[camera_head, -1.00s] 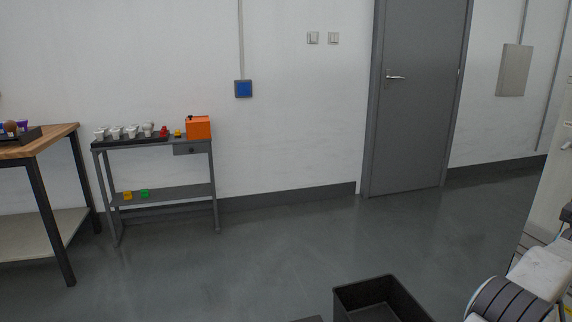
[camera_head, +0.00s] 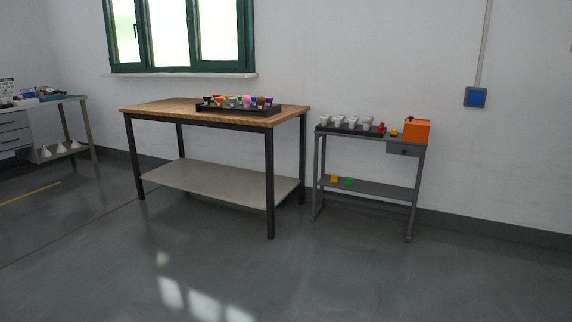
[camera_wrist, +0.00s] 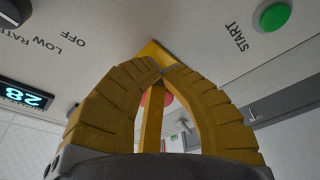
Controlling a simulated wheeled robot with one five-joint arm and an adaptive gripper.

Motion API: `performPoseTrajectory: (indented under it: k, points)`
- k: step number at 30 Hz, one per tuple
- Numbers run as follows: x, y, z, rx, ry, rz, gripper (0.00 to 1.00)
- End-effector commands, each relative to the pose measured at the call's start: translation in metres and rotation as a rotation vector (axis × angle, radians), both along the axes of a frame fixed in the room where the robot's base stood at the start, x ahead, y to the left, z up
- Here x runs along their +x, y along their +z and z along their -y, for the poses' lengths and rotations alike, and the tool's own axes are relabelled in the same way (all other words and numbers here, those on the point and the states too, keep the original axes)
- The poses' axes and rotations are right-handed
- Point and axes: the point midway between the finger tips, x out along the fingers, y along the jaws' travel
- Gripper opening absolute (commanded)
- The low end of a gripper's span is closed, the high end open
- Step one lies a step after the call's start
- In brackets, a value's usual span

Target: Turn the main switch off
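In the wrist view my gripper (camera_wrist: 164,70) has two ribbed yellow fingers with their tips drawn together, close to a pale control panel (camera_wrist: 110,25). A yellow piece (camera_wrist: 152,50) shows at and behind the tips, and a red round part (camera_wrist: 167,98) shows partly between the fingers. These may belong to the main switch, but the fingers hide most of them and no label for it is readable. I cannot see its setting or anything clearly held. A green START button (camera_wrist: 274,16) is at upper right. My gripper is not in the head view.
The panel also has a lit display (camera_wrist: 24,96) reading 28 and OFF and LOW RATE lettering. The head view shows a wooden-topped table (camera_head: 160,110) with a bulb tray, a grey side table (camera_head: 365,188) with an orange box (camera_head: 416,131), and open floor in front.

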Motion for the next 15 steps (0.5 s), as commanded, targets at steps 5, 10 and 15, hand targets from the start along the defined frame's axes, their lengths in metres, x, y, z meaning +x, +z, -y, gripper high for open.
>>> performPoseTrajectory:
  k: [5, 10, 15]
  points:
    - [0.0008, 0.0022, 0.0004, -0.002, 0.001, -0.001, 0.0]
    - [0.0016, 0.0037, 0.0009, -0.002, 0.002, -0.001, 0.0]
    - [0.0025, 0.0052, 0.0012, -0.002, 0.003, -0.001, 0.0]
